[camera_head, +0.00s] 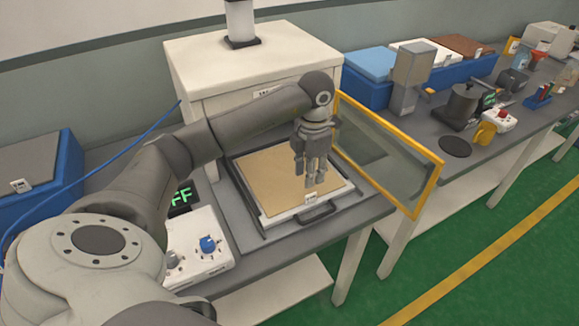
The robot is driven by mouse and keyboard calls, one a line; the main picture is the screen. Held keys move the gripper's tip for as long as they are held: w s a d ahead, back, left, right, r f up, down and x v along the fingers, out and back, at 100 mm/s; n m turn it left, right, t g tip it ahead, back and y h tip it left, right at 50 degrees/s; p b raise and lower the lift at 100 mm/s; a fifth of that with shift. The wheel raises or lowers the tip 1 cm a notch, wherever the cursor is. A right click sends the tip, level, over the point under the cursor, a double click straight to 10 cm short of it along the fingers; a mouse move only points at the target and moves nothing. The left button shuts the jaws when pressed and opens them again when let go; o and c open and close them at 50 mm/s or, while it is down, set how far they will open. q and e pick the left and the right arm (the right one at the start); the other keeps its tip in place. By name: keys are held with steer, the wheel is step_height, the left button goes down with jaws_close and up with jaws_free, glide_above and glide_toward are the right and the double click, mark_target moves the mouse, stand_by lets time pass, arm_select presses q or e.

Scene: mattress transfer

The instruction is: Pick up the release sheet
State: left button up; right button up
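A flat tan sheet (262,178), which looks like the release sheet, lies on a pale tray (283,216) with a dark handle, on the grey worktop in front of a white cabinet. A small white label is at the front edge of the tray. My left gripper (311,181) points down over the right part of the sheet and hides some of it. Its fingers look close together, but I cannot see the gap or whether they touch the sheet. My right gripper is not in view.
A yellow-framed clear door (388,153) stands open just right of my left gripper. A control box (197,247) with a blue knob sits left of the tray. Blue bins (370,64) and several tools stand on the bench at right. The green floor is clear.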

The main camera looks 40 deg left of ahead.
mark_target(311, 194)
arm_select(q)
step_height(311, 194, down, 3)
steer(key=shift+d+f+p, duration=0.1)
steer(key=shift+f+p, duration=0.1)
steer(key=shift+p, duration=0.1)
steer(key=shift+d+f+p, duration=0.15)
steer(key=shift+f+p, duration=0.35)
steer(key=shift+f, duration=0.05)
step_height(311, 194, down, 4)
steer(key=shift+d+r+p, duration=0.15)
steer(key=shift+r+p, duration=0.1)
steer(key=shift+p, duration=0.45)
steer(key=shift+f, duration=0.4)
steer(key=shift+c, duration=0.2)
jaws_close()
